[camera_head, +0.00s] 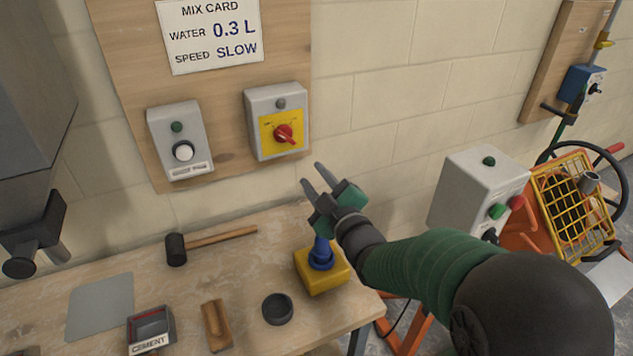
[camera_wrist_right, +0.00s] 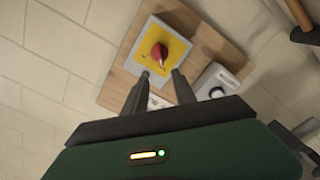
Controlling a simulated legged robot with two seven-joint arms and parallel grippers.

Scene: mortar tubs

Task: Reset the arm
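My right gripper (camera_head: 324,180) is in front of the wall, above the right end of the workbench. Its two dark fingers are apart with nothing between them. In the right wrist view the gripper (camera_wrist_right: 163,88) points toward a switch box with a yellow plate and red rotary knob (camera_wrist_right: 159,52). The same red knob (camera_head: 284,134) shows in the head view, up and left of the fingertips and apart from them in the picture. My left gripper is not clearly in view.
The bench (camera_head: 235,285) holds a mallet (camera_head: 177,249), a cement box (camera_head: 150,328), a wooden float (camera_head: 216,325), a black cup (camera_head: 277,308) and a yellow-and-blue device (camera_head: 322,270) under my right gripper. A grey control box (camera_head: 478,190) and orange mixer (camera_head: 520,225) stand right.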

